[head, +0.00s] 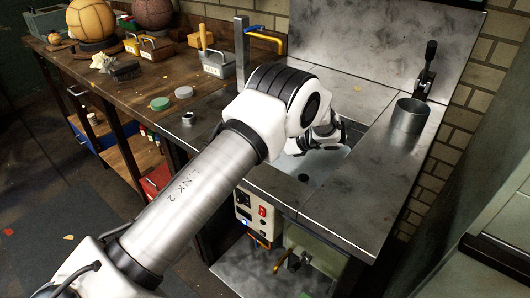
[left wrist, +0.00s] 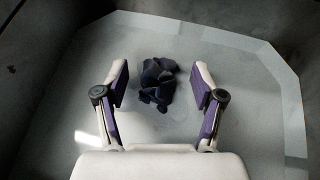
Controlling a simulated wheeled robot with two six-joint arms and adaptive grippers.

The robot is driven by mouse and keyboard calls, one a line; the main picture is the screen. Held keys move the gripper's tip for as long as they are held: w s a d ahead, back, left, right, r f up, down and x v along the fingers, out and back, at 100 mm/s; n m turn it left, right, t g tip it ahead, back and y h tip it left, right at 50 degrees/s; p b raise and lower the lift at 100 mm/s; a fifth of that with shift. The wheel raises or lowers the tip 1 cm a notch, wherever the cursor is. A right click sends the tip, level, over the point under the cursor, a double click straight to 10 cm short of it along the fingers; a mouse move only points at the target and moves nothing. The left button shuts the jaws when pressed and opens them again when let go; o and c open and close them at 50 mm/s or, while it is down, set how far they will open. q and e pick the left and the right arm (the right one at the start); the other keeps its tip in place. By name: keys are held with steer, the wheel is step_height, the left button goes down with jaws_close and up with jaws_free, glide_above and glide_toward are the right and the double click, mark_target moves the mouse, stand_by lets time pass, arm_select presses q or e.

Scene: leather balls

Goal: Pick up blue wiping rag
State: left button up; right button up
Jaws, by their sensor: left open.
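The blue wiping rag (left wrist: 157,82) is a crumpled dark blue heap on the pale floor of a basin in the left wrist view. My left gripper (left wrist: 160,75) is open, with one finger on each side of the rag as seen from the wrist; the height gap between them cannot be told. In the head view my left gripper (head: 325,138) is down in the sink basin, partly hidden by my arm. The rag is not visible there. My right gripper is in neither view.
The sink basin (head: 292,172) is set in a metal counter (head: 352,205). A metal cup (head: 409,115) and a black lever (head: 427,70) stand at right. A blue-and-yellow tap (head: 262,32) stands behind my arm. A wooden bench (head: 105,75) at left holds balls and tools.

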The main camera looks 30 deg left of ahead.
arm_select(q)
steer(key=shift+a+f, duration=0.25)
steer(key=shift+a, duration=0.2)
steer(key=shift+d+r, duration=0.1)
steer(key=c, duration=0.6)
jaws_close()
